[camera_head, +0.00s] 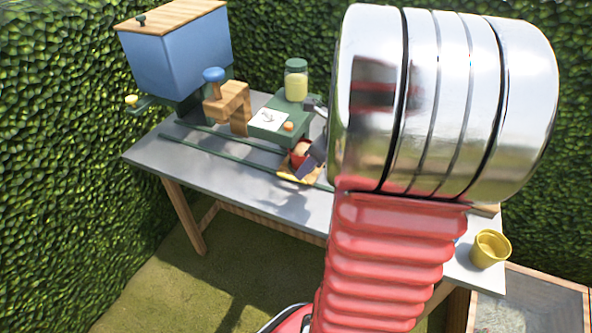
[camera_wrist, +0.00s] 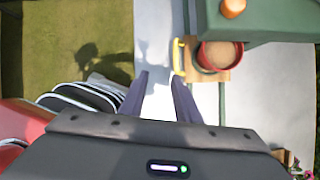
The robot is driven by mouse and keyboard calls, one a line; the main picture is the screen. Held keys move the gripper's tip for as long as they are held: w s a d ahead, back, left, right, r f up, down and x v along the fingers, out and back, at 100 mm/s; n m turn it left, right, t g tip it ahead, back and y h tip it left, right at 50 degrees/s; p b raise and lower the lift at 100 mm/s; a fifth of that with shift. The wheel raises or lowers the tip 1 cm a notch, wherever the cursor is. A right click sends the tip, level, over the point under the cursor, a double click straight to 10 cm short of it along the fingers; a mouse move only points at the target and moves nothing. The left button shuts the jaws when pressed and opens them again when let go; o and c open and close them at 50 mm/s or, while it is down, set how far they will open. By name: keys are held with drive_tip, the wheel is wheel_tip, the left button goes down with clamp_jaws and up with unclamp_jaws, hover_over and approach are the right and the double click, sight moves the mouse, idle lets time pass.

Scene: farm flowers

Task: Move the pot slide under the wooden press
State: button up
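The pot slide (camera_head: 290,178) is a small wooden plate with a yellow handle on green rails, carrying a red pot (camera_head: 300,152) of brown soil. In the wrist view the slide's yellow handle (camera_wrist: 179,57) lies just beyond my right fingertip, with the pot (camera_wrist: 220,55) behind it. My gripper (camera_wrist: 158,82) is open with nothing between its fingers. In the head view my dark gripper (camera_head: 314,158) is beside the pot, partly hidden by my arm. The wooden press (camera_head: 232,104), with a blue knob, stands over the rails to the left of the slide.
A green box (camera_head: 268,122) with an orange button and a yellow jar (camera_head: 296,82) stands behind the rails. A blue hopper (camera_head: 178,55) is at the table's left end. A yellow pot (camera_head: 490,249) sits at the right. The grey tabletop (camera_head: 230,185) in front is clear.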

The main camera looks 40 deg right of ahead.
sight(295, 180)
drive_tip(key=s+a+f+m+t+y, duration=0.1)
drive_tip(key=f+m+t, duration=0.1)
drive_tip(key=m, duration=0.3)
drive_tip(key=s+a+f+m+t+y, duration=0.1)
drive_tip(key=f+m, duration=0.2)
drive_tip(key=m, duration=0.2)
drive_tip(key=a+f+m+t+y, duration=0.1)
drive_tip(key=f+m+t+y, duration=0.1)
drive_tip(key=m, duration=0.3)
drive_tip(key=shift+s+f+t, duration=0.3)
drive_tip(key=shift+s+f, duration=0.05)
drive_tip(key=shift+s, duration=0.05)
drive_tip(key=d+m+t+h, duration=0.1)
drive_tip(key=m, duration=0.2)
drive_tip(key=s+d+f+m+t+h, duration=0.1)
drive_tip(key=d+m+t, duration=0.1)
drive_tip(key=m, duration=0.1)
drive_tip(key=s+d+m+t+h, duration=0.1)
drive_tip(key=m, duration=0.3)
drive_tip(key=shift+d+f, duration=0.15)
drive_tip(key=shift+d, duration=0.1)
drive_tip(key=shift+s+d+m+t+h, duration=0.2)
drive_tip(key=shift+d+m+t+h, duration=0.3)
drive_tip(key=shift+m+h, duration=0.3)
drive_tip(key=shift+w+a, duration=0.1)
drive_tip(key=shift+w, duration=0.05)
drive_tip(key=shift+x, duration=6.8)
drive_tip(key=shift+f, duration=0.15)
